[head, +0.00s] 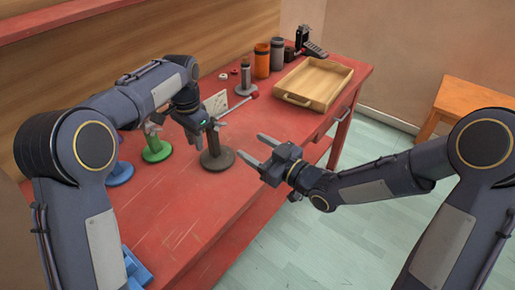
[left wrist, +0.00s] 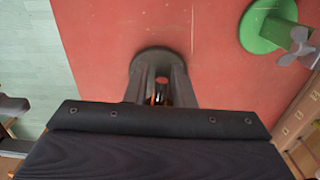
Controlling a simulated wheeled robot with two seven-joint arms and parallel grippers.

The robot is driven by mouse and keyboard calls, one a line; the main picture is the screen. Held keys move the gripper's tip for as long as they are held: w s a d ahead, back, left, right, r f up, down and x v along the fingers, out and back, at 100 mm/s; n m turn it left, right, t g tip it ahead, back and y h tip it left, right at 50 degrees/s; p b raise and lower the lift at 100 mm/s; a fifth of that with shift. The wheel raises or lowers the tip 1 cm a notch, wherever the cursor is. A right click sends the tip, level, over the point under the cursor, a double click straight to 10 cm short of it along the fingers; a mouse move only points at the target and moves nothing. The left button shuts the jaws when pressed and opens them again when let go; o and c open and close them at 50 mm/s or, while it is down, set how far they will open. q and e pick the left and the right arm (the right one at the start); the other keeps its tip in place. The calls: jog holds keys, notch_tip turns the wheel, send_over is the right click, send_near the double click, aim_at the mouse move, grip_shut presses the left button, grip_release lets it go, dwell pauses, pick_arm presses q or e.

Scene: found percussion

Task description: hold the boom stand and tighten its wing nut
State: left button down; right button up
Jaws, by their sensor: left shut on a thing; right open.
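A dark stand with a round base (head: 217,161) stands upright on the red table; I take it to be the boom stand. My left gripper (head: 213,127) is shut on the upper part of its post. In the left wrist view its base (left wrist: 152,56) shows beyond the two fingers (left wrist: 160,90), with the post between them. The fingers largely hide the post's top, and I cannot clearly make out its wing nut. My right gripper (head: 250,149) is open and empty, just right of the stand and apart from it, fingers pointing left.
A green stand (head: 156,151) with a grey wing nut (left wrist: 298,46) and a blue stand (head: 119,174) stand left of the dark one. A wooden tray (head: 335,80), an orange cup (head: 262,62) and a red-tipped stick (head: 240,102) lie behind. The table's front right is clear.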

dwell(0.4)
pick_arm(q)
jog(key=c, duration=1.1)
grip_release()
jog(key=shift+c, duration=0.2)
jog(key=shift+r, duration=0.1)
